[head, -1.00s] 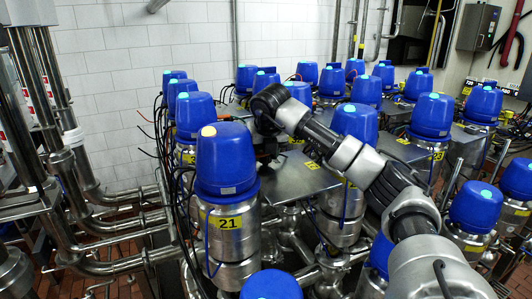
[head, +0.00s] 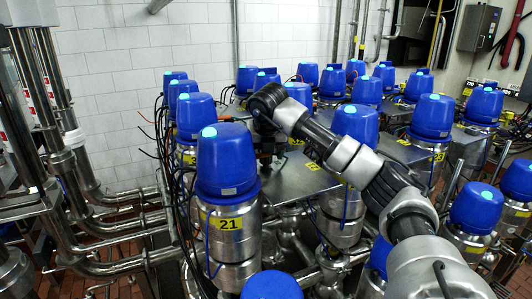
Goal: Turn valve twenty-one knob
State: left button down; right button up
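Valve twenty-one (head: 226,225) stands left of centre in the head view, a steel body with a yellow label marked 21. Its blue cap (head: 227,165) has a small round light (head: 209,132) on top, which is cyan. My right arm comes in from the lower right. No separate knob shows clearly on the valve. My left gripper is out of view.
Several similar blue-capped valves stand around, such as one behind right (head: 356,124) and one at the front (head: 271,285). Steel pipes (head: 110,262) fill the left side. Black cables (head: 178,215) hang left of valve twenty-one. A white tiled wall (head: 120,100) is behind.

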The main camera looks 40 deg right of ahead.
jog(key=shift+f, duration=0.1)
jog(key=shift+r, duration=0.2)
jog(key=r+b, duration=0.1)
jog(key=r, duration=0.1)
jog(key=r+b, duration=0.1)
jog(key=r, duration=0.1)
jog(key=shift+s+d+b, duration=0.2)
jog(key=shift+s+b, duration=0.2)
jog(key=s+d+r, duration=0.3)
jog(key=s+r, duration=0.3)
jog(key=s, duration=0.4)
jog(key=shift+s+d+r, duration=0.15)
jog(key=shift+d+r, duration=0.05)
jog(key=shift+r, duration=0.1)
